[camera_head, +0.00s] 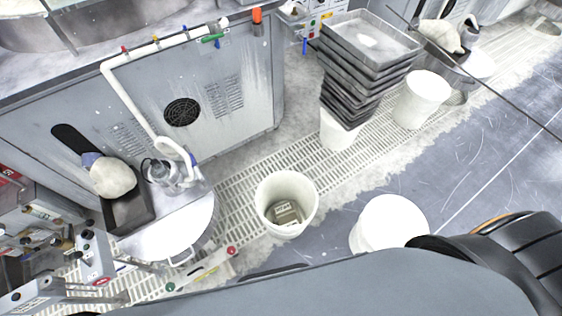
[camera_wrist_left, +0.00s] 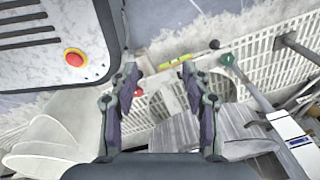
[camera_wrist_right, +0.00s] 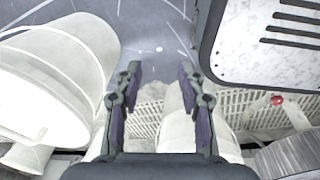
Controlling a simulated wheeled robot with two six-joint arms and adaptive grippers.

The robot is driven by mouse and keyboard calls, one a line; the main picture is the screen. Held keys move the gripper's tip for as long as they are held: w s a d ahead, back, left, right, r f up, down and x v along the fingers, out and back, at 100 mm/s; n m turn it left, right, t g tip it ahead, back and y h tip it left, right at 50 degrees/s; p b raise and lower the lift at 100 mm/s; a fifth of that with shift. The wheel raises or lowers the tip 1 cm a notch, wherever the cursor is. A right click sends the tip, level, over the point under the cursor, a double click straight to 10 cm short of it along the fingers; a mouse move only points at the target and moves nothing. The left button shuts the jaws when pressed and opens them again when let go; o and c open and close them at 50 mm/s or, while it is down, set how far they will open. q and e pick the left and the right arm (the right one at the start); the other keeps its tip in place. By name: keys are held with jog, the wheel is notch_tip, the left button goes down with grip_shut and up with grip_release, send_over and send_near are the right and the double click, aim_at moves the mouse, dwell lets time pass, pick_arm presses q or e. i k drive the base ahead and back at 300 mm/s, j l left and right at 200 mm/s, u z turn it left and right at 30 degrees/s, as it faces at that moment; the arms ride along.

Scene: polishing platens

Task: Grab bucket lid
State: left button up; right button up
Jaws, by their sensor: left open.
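In the head view, a white bucket with a flat white lid (camera_head: 392,222) stands at the lower right, partly hidden by my body. An open white bucket (camera_head: 264,192) without a lid stands left of it, with a greyish object (camera_head: 287,213) inside. In the right wrist view, a large white bucket (camera_wrist_right: 85,45) fills the left side, its pale round end (camera_wrist_right: 35,90) facing the camera. My right gripper (camera_wrist_right: 159,72) is open and empty, beside that bucket. My left gripper (camera_wrist_left: 158,72) is open and empty above the floor grating. Neither gripper shows in the head view.
A stack of grey trays (camera_head: 365,45) stands at the back, with another white bucket (camera_head: 423,97) beside it. A round white-topped drum (camera_head: 160,240) stands by the machine cabinet (camera_head: 235,90) at left. The grey floor (camera_head: 480,160) at right is mostly clear.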

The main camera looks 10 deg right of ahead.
aim_at(388, 221)
jog(key=k+j, duration=0.2)
jog(key=k, duration=0.3)
jog(key=k+j, duration=0.2)
jog(key=k, duration=0.3)
jog(key=k+j, duration=0.15)
jog(key=k, duration=0.35)
